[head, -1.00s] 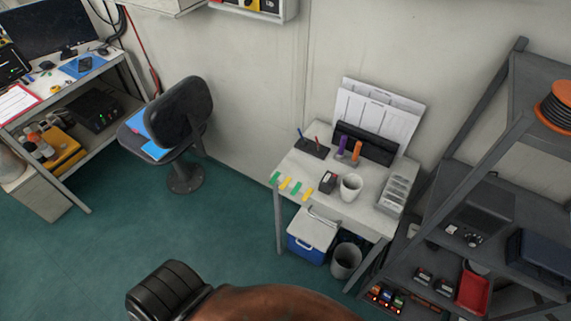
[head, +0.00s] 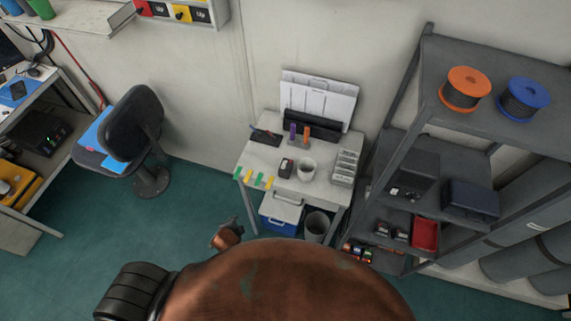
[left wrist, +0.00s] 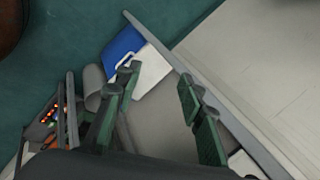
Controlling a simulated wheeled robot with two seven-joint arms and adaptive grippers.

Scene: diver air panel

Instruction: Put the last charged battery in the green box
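Small dark battery-like blocks (head: 390,231) sit on a low shelf of the grey rack in the head view. In front of them is a row with coloured lights (head: 358,252), perhaps a charger; its lights also show at the lower left of the left wrist view (left wrist: 52,117). A dark block (head: 286,167) with a pale label lies on the small table; I cannot tell what it is. I cannot make out a green box. My left gripper (left wrist: 162,98) is open and empty, near the small table's edge in the left wrist view. My right gripper is not visible.
The small table (head: 257,158) holds a white cup (head: 307,168) and coloured tabs. A blue-white cooler (head: 281,212) and a waste bin (head: 317,227) stand under it. A red tray (head: 425,234) sits on the rack.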

